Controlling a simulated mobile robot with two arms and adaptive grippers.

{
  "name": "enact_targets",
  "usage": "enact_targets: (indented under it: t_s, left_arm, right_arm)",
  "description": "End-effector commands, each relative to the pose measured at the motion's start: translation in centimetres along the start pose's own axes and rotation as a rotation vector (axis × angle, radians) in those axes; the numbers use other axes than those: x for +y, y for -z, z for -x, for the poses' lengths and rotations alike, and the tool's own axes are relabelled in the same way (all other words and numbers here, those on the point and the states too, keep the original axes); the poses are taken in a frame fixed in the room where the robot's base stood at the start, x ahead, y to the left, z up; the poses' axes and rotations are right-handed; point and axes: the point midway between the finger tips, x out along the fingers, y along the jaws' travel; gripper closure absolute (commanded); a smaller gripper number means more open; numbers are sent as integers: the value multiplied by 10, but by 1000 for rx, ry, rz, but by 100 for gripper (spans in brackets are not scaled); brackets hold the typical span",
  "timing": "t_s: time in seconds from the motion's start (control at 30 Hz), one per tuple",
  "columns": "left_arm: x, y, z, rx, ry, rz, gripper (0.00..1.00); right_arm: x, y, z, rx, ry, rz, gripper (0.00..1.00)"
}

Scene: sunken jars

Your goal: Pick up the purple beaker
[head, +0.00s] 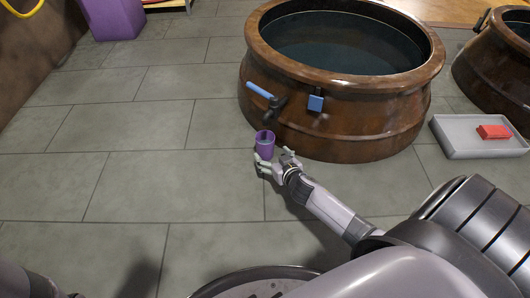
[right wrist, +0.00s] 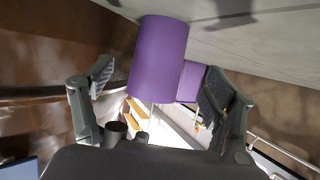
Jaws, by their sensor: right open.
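The purple beaker (head: 265,146) is upright beside the large brown vat, below its blue-handled tap, in the head view. It looks set on the grey tiles. My right gripper (head: 270,165) is at the near side of the beaker. In the right wrist view the beaker (right wrist: 160,55) fills the space between the two spread fingers of my right gripper (right wrist: 158,80). The gripper is open, and I see no clear contact with either finger. My left gripper is not in view.
The brown vat (head: 340,118) of dark liquid stands just behind the beaker, with a blue tap handle (head: 258,89) jutting out. A grey tray (head: 460,146) with a red block (head: 494,132) lies right. A purple box (head: 112,18) stands far left. Floor on the left is clear.

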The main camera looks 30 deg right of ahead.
Motion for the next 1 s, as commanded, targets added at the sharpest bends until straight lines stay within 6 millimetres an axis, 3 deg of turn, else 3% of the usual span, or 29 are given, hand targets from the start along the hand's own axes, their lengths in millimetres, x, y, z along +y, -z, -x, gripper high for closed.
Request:
enact_targets:
  t_s: [0.27,0.6,0.87,1.0]
  left_arm:
    - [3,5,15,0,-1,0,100]
    - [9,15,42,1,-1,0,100]
    - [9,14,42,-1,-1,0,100]
    - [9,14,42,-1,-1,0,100]
  right_arm:
    - [0,-2,-23,0,0,0,21]
    - [1,-2,-69,0,-1,2,21]
    - [1,1,-71,-1,-1,0,21]
    - [1,0,-71,-1,-1,0,29]
